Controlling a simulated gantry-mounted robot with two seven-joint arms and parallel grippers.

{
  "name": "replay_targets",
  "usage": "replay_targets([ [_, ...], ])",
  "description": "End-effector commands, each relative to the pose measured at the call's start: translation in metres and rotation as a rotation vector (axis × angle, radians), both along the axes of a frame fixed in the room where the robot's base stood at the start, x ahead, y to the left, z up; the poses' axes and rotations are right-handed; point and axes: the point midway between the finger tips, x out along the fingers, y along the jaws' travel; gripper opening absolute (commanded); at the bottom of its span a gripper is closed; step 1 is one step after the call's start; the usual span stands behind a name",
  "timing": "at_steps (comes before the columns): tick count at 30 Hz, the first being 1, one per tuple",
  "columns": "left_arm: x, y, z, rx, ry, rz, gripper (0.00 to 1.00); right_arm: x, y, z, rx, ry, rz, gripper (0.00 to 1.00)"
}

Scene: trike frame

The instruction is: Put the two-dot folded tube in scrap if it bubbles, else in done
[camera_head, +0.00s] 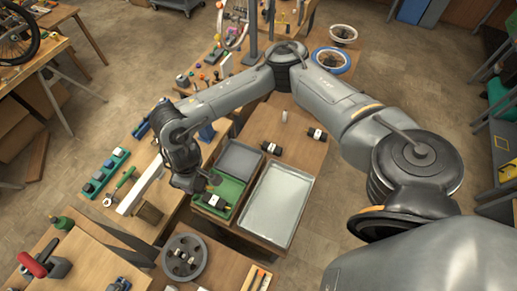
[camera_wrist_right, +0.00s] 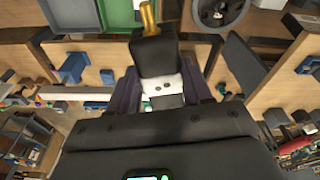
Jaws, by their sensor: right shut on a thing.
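My right gripper (camera_wrist_right: 175,92) is shut on a black tube (camera_wrist_right: 156,55) with a gold end and a white band carrying small dark marks, apparently two dots. In the head view the held tube (camera_head: 214,201) appears over the near end of the green tray (camera_head: 236,187); I cannot tell its height. A grey tray (camera_head: 240,158) adjoins the green one. A silver tray (camera_head: 275,205) lies beside them, with no bubbles to be seen. Two more black tubes with white bands, one nearer (camera_head: 270,148) and one farther (camera_head: 317,134), lie on the table. My left gripper is not in view.
A dark wheel (camera_head: 185,258) lies on the bench near the front. A white bar (camera_head: 140,186) and a green tool rack (camera_head: 104,172) are to the left. The wood behind the trays is mostly free.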

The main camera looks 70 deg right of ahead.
Motion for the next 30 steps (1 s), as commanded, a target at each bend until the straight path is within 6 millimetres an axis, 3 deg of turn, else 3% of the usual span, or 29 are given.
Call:
replay_targets([
  [1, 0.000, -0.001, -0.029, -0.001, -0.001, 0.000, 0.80, -0.003, -0.017, -0.031, -0.001, 0.004, 0.009, 0.15],
  [3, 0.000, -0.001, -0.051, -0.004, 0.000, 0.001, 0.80, -0.008, -0.042, -0.054, -0.003, 0.005, 0.018, 0.15],
  [15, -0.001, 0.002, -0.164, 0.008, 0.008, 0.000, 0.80, -0.056, -0.188, -0.167, -0.007, 0.005, -0.077, 0.15],
  [21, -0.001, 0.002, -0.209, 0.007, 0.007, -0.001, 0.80, -0.089, -0.250, -0.206, -0.007, 0.005, -0.143, 0.15],
  [30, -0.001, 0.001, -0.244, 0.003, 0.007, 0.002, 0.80, -0.119, -0.301, -0.230, -0.004, 0.001, -0.198, 0.15],
])
